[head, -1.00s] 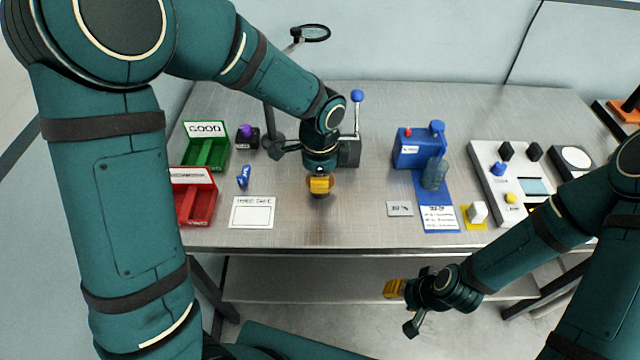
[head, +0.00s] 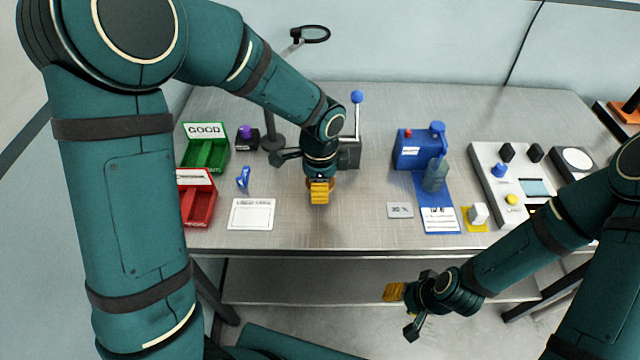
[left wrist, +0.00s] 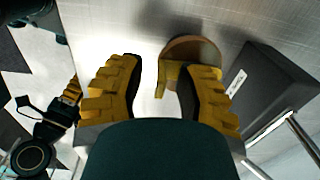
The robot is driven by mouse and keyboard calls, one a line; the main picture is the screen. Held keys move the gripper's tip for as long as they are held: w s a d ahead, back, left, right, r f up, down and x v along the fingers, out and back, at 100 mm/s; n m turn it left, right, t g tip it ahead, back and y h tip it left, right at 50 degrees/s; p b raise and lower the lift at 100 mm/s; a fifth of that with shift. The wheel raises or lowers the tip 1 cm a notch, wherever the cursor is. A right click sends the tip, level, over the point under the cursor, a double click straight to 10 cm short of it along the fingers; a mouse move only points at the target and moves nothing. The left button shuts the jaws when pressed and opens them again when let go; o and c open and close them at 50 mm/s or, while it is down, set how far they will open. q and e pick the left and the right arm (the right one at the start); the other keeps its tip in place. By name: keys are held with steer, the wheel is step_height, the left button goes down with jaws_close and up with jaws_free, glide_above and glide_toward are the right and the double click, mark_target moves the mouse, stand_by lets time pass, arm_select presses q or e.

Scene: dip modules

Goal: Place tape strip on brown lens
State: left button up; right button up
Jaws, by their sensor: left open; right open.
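My left gripper (head: 319,198) points down over the front middle of the table, its yellow fingers apart. In the left wrist view its fingers (left wrist: 160,85) are open. A brown round disc (left wrist: 192,48), which looks like the brown lens, lies just beyond the right fingertip, partly hidden by it. A narrow yellow-tan piece (left wrist: 161,82) shows between the fingers beside the right one; I cannot tell whether it is the tape strip or touches the disc. In the head view the left gripper mostly hides this spot. My right gripper (head: 398,308) is open and empty, in front of the table.
A grey block with a blue-knobbed lever (head: 348,152) stands close behind the left gripper. Green (head: 206,155) and red (head: 197,206) bins and a white card (head: 251,214) lie left. A blue box (head: 413,150) and a control panel (head: 492,170) stand right.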

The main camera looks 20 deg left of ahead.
arm_select(q)
step_height(320, 180, up, 12)
steer(key=p, duration=0.2)
arm_select(e)
steer(key=r, duration=0.2)
steer(key=shift+w+r, duration=0.3)
steer(key=shift+w, duration=0.1)
arm_select(q)
steer(key=shift+s+r, duration=0.1)
steer(key=shift+r, duration=0.05)
